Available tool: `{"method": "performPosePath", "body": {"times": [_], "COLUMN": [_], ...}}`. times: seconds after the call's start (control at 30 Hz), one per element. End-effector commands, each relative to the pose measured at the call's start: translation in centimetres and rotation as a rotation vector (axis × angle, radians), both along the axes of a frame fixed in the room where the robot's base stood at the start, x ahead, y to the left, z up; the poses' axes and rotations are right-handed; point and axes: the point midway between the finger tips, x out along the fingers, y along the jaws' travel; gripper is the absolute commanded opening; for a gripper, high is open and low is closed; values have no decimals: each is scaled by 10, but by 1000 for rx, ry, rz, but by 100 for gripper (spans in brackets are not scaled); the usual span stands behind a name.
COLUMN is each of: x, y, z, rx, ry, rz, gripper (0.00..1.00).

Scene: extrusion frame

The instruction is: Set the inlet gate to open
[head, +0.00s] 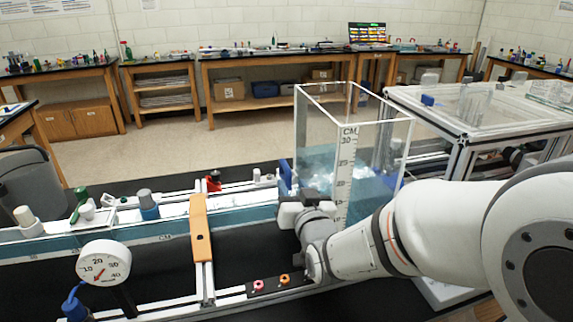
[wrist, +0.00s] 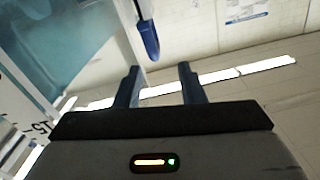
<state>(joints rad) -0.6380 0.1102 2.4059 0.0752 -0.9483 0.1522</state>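The gate's position cannot be read.
The flume channel (head: 125,235) runs left from the tank, with an orange bracket (head: 201,230) across it. A round dial gauge (head: 103,263) stands in front. Red and orange knobs (head: 284,279) sit on the front rail. A white-framed clear-topped bench (head: 480,112) stands behind the arm.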

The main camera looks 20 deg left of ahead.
Motion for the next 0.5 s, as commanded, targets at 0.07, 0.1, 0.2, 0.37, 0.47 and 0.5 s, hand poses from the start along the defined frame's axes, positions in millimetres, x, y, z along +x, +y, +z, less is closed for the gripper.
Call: {"method": "performPosePath", "body": {"times": [0.07,0.1,0.2,0.37,0.47,0.5], "x": [16,23,40,63,73,75], "y": [6,9,18,30,35,36], "z": [1,1,2,1,1,1], "rx": [-1,-1,-1,-2,-1,-2], "ry": [2,2,2,2,2,3], "rz": [-6,-8,-11,-15,-16,-16], "gripper": [36,36,36,36,36,36]}}
